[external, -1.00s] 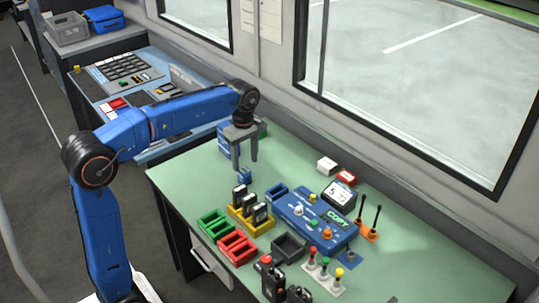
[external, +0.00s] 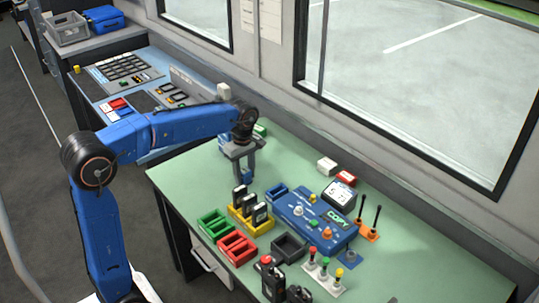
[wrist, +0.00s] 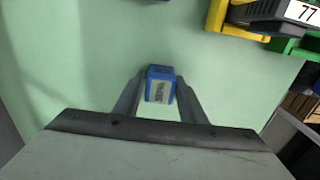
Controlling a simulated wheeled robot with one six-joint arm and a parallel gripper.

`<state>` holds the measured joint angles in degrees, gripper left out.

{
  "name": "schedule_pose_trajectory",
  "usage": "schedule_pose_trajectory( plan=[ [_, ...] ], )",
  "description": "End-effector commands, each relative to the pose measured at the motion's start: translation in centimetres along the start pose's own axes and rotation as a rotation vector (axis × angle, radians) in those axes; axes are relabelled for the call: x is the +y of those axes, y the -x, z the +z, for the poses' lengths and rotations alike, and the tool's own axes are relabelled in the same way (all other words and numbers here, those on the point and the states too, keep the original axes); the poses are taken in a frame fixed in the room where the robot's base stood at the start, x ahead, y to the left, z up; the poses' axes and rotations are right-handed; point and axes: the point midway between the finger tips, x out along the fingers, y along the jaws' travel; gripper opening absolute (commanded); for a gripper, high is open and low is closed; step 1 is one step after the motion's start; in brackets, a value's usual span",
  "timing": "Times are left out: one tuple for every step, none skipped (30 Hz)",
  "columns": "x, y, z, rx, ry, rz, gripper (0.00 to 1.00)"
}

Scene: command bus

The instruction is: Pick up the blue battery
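The blue battery (wrist: 160,84) is a small block with a pale label. In the wrist view it sits between the two fingertips of my gripper (wrist: 161,92), one finger on each side. In the external view my gripper (external: 245,178) is low over the green table, at the battery's spot. The fingers and the battery overlap there, and the battery is mostly hidden. The fingers lie close to its sides, but I cannot tell whether they press on it.
A yellow holder (external: 237,219) with black devices stands just in front of my gripper. Green (external: 213,224) and red trays (external: 237,247) lie nearer. A blue tray (external: 275,193) and blue control box (external: 316,220) are to the right. The table behind the yellow holder's left is clear.

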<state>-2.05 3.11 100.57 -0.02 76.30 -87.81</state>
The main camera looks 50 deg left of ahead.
Motion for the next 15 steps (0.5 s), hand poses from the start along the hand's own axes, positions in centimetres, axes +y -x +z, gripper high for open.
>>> schedule_pose_trajectory(
  plan=[
    [0.0, 0.0, 0.0, 0.0, 0.0, 0.0, 0.24],
    [0.0, 0.01, 0.0, 0.0, 0.0, 0.0, 0.17],
    [0.01, 0.01, 0.0, 0.0, 0.0, 0.0, 0.08],
    [0.01, 0.01, 0.0, 0.0, 0.0, 0.0, 0.05],
    [0.01, 0.03, 0.0, 0.0, 0.0, 0.0, 0.05],
    [0.01, 0.03, 0.0, 0.0, 0.0, 0.0, 0.05],
    [0.01, 0.03, 0.0, 0.0, 0.0, 0.0, 0.05],
    [0.01, 0.03, 0.0, 0.0, 0.0, 0.0, 0.05],
    [0.01, 0.04, 0.0, 0.0, 0.0, 0.0, 0.05],
    [0.01, 0.05, 0.0, 0.0, 0.0, 0.0, 0.05],
    [0.01, 0.09, 0.0, 0.0, 0.0, 0.001, 0.05],
    [0.02, 0.2, 0.0, 0.0, 0.0, 0.001, 0.05],
    [0.03, 0.35, 0.0, 0.0, 0.0, 0.001, 0.05],
    [0.05, 0.57, 0.0, 0.0, 0.0, 0.002, 0.05],
    [0.07, 0.97, 0.0, 0.0, 0.0, 0.003, 0.05]
  ],
)
